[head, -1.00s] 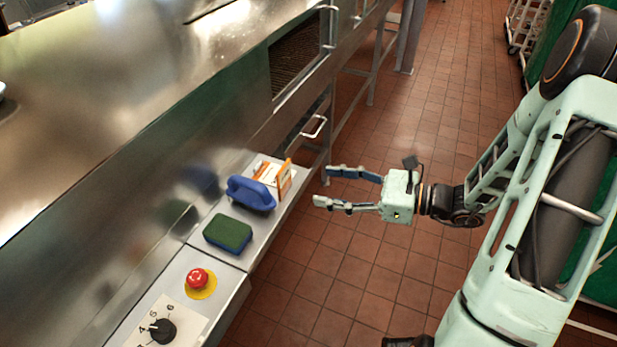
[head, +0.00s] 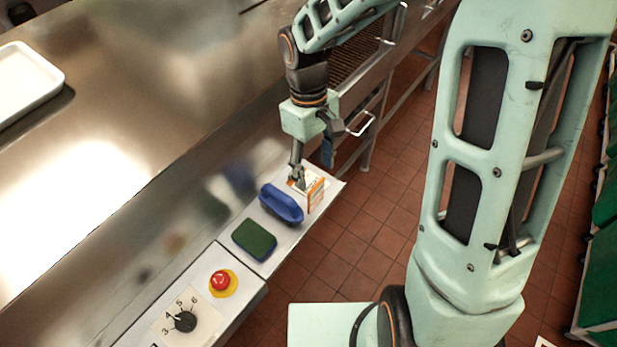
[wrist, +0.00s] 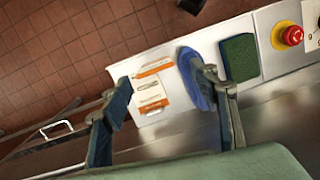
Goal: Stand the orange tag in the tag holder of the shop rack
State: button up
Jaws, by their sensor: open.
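My gripper (head: 312,174) is open and points down over the far end of a narrow light shelf. An orange-edged white card (head: 316,193) stands upright near the shelf's front edge. A second white card with orange stripes (wrist: 150,97) appears to lie flat behind it, between my open fingers in the wrist view; in the head view a finger partly covers it. I cannot tell for certain which card is the orange tag. A thin grey bar (wrist: 152,84) shows between the cards; I cannot tell if it is the tag holder. Neither finger visibly grips anything.
A green and blue sponge (head: 254,240), a red button (head: 220,281) and a dial (head: 184,321) follow along the shelf. A steel counter (head: 150,130) rises behind.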

aim_at(316, 190)
jog(key=shift+n+t, duration=0.4)
jog(key=shift+n, duration=0.2)
jog(key=f, duration=0.9)
jog(key=shift+w+d+f, duration=0.15)
jog(key=shift+d+f, duration=0.15)
jog(key=shift+f, duration=0.05)
jog(key=c, duration=1)
jog(key=shift+o, duration=0.2)
jog(key=shift+r, duration=0.15)
